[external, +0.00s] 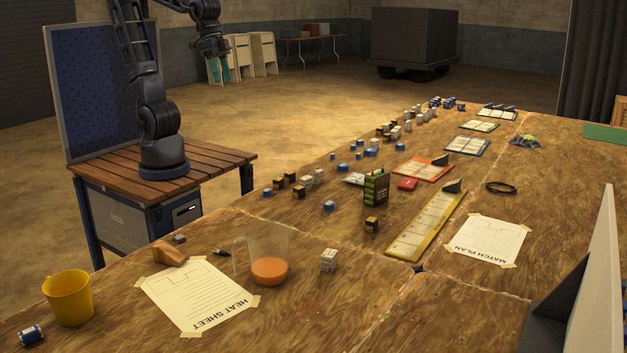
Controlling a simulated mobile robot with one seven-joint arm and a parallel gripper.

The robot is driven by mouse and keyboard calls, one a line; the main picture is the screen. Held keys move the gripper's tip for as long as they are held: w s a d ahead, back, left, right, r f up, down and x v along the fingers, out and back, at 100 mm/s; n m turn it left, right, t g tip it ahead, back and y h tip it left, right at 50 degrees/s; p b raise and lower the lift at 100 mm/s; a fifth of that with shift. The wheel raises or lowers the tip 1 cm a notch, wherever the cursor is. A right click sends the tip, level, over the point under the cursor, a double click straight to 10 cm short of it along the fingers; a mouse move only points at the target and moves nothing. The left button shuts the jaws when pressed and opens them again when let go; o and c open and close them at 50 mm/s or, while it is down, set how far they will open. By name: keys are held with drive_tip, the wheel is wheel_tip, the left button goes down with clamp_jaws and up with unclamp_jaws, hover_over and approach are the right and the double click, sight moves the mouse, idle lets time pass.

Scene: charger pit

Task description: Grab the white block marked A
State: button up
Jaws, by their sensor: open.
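A white block (328,260) with small dark markings stands alone on the near part of the wooden table, right of the clear jug. More white blocks (319,176) stand among dark and blue pieces along the table's left edge. The blocks are too small for me to tell which one bears an A. My gripper (212,52) hangs at the top of the picture, beyond the table and far from the blocks. It is open, and I see nothing held in it.
A clear jug (265,250) with orange contents, a yellow bucket (68,298), a brown wedge-shaped thing (169,253) and the heat sheet (198,295) lie near the front. A green-black box (376,188) and yellow tray (428,225) stand mid-table. Bare wood surrounds the lone block.

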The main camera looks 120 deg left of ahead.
drive_tip(key=w+d+f+n+g, duration=0.1)
drive_tip(key=w+f+n, duration=0.25)
drive_tip(key=w, duration=1.05)
drive_tip(key=n+g, duration=0.3)
drive_tip(key=n, duration=1)
hover_over(329, 253)
wheel_tip(329, 253, down, 32)
drive_tip(key=r, duration=0.1)
drive_tip(key=shift+m, duration=0.25)
drive_tip(key=f, duration=0.6)
drive_tip(key=shift+s+a+f, duration=0.15)
drive_tip(key=shift+a, duration=0.15)
drive_tip(key=shift+d+f, duration=0.2)
drive_tip(key=shift+f, duration=2.4)
drive_tip(key=c, duration=1.1)
